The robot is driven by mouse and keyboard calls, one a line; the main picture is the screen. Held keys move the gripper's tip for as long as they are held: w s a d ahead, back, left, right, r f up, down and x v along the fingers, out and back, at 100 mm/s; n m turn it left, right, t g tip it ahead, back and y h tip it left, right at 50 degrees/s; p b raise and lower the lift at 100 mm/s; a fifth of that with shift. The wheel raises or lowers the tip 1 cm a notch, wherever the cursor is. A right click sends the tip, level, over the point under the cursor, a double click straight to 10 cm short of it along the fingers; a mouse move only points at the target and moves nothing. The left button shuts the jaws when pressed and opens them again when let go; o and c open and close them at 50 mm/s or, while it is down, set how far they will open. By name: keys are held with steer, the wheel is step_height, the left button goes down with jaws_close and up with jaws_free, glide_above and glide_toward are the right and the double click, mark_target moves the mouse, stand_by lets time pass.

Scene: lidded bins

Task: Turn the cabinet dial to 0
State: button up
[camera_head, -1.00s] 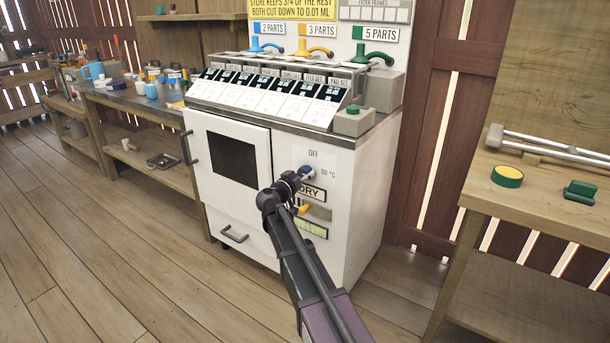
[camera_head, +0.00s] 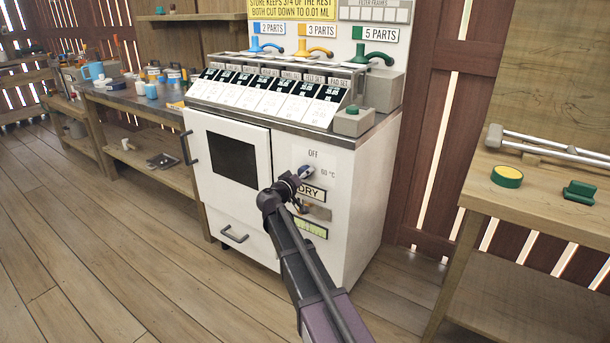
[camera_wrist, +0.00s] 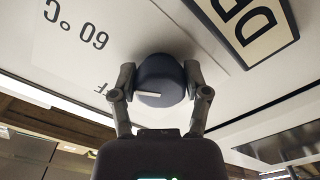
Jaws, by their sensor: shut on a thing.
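The white cabinet (camera_head: 346,205) stands in the middle of the head view. Its dial (camera_head: 306,172) is a dark blue knob on the front panel, below the "OFF" mark and left of "60 °C". In the wrist view the dial (camera_wrist: 160,75) fills the space between my fingers, with a short white pointer mark near its lower left. The panel lettering is upside down there. My gripper (camera_head: 299,178) is shut on the dial, one finger on each side; it also shows in the wrist view (camera_wrist: 160,84). My gripper hides part of the dial in the head view.
The "DRY" label (camera_head: 311,193) and a light green label (camera_head: 311,228) are below the dial. The cabinet door (camera_head: 231,150) is closed at left. A wooden bench (camera_head: 545,205) stands to the right. The floor in front is clear.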

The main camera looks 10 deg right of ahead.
steer(key=n, duration=0.6)
steer(key=shift+d+r, duration=0.1)
steer(key=shift+r, duration=0.1)
steer(key=n, duration=0.6)
steer(key=shift+r, duration=0.1)
steer(key=o, duration=1.1)
steer(key=shift+o, duration=0.2)
steer(key=v, duration=1.2)
